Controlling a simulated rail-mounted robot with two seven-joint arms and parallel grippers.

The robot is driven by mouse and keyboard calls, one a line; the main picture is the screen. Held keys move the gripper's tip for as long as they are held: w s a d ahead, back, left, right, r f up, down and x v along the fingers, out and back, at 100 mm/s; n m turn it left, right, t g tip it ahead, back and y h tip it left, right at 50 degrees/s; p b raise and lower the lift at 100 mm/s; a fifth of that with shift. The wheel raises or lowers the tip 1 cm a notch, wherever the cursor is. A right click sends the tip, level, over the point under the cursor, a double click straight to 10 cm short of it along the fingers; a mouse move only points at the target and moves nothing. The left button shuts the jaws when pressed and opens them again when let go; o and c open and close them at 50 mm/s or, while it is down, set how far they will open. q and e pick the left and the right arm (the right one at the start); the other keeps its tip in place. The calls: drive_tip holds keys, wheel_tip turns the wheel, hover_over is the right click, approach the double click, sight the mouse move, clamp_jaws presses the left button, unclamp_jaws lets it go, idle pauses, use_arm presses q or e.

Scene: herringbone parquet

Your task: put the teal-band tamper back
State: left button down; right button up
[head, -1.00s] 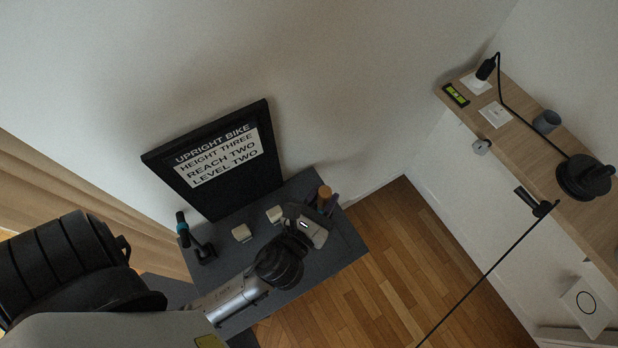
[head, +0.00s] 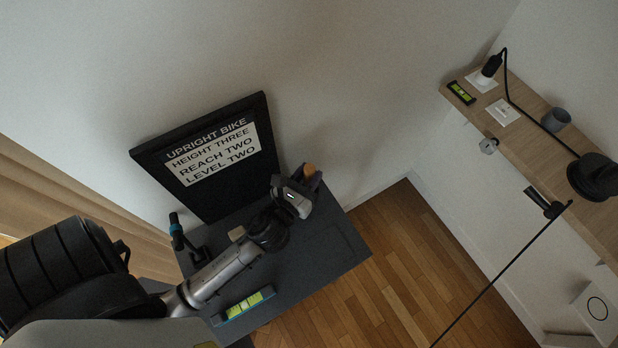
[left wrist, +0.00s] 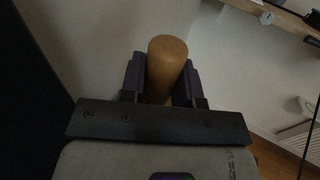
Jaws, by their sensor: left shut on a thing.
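My left gripper (head: 310,177) is shut on a wooden-handled tamper (head: 308,170) at the back right of the dark table. In the left wrist view the rounded wooden top of the tamper (left wrist: 167,60) stands between the two dark purple fingers (left wrist: 190,85). Its lower part is hidden, and I see no teal band on it. A black upright thing with a teal band (head: 175,229) stands at the table's back left, apart from the gripper. My right gripper is not in view.
The dark table (head: 318,262) has bare room at the right. A black framed sign (head: 205,160) leans on the wall behind. A wooden shelf (head: 530,110) is at the right.

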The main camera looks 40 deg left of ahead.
use_arm(q)
drive_tip(key=shift+f, duration=0.65)
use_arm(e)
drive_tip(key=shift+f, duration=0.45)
use_arm(q)
drive_tip(key=shift+f, duration=0.2)
drive_tip(key=c, duration=0.8)
unclamp_jaws()
drive_tip(key=shift+c, duration=0.2)
drive_tip(key=shift+r, duration=0.1)
